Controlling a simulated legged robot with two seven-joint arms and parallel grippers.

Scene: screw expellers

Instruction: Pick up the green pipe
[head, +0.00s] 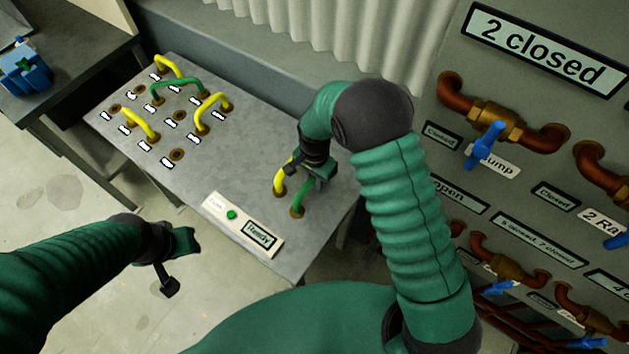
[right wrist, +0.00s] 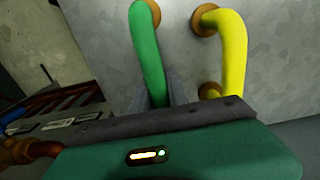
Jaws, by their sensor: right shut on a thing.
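A green pipe (head: 301,197) stands at the near right of the grey table, with its lower end at a brown socket. My right gripper (head: 313,172) is over its upper part and shut on it. In the right wrist view the green pipe (right wrist: 148,50) runs down behind the gripper body, which hides the grip. A yellow pipe (head: 279,179) stands close beside it. A second green pipe (head: 180,82) is fixed among yellow pipes at the table's far left. My left gripper (head: 180,266) is open and empty, left of the table's near edge.
Yellow pipes (head: 141,121) and empty sockets (head: 177,154) fill the table's left part. A panel with a green button (head: 231,214) and a "Ready" label lies at the near edge. A wall with copper pipes and blue valves (head: 484,146) stands at right. The table's middle is clear.

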